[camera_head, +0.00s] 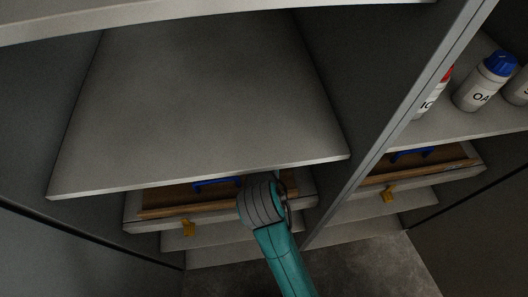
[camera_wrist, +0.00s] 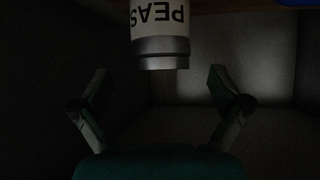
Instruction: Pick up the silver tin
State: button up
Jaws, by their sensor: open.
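A silver tin (camera_wrist: 162,48) with a white label reading "PEAS", which appears upside down, shows at the top centre of the wrist view. Its upper part is cut off by the frame edge. My gripper (camera_wrist: 160,88) is open, with one finger at left and one at right. The tin lies beyond and between the fingers, apart from both. In the head view my teal arm reaches in under a grey shelf, and its end is hidden there. The tin does not show in the head view.
A wide grey shelf (camera_head: 200,100) overhangs my arm. A divider stands at right, with labelled bottles (camera_head: 486,82) on the shelf beyond. Dark walls close in both sides.

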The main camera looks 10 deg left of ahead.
jog(key=shift+x, duration=2.2)
jog(key=shift+a, duration=0.1)
jog(key=c, duration=1.7)
jog(key=shift+o, duration=0.2)
jog(key=shift+w+r, duration=0.1)
jog(key=shift+r, duration=0.05)
